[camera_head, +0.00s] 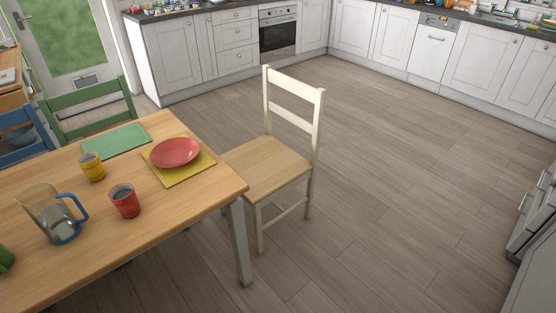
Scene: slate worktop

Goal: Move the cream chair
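The cream chair (268,168) stands upright on the floor at the right end of the wooden table. It has a cream frame and back and a light wooden seat. Its back is on the side away from the table, and the seat's left edge meets or is hidden by the table's corner. Part of its legs on the table side is hidden. Neither of my grippers is in view, and nothing holds the chair.
The table (110,240) carries a red plate (175,152) on a yellow mat, a jug (52,215), a red cup (125,201) and a yellow cup (91,167). Green (88,97) and blue chairs stand behind. Wide floor (400,190) lies clear right of the cream chair, up to white cabinets (490,68).

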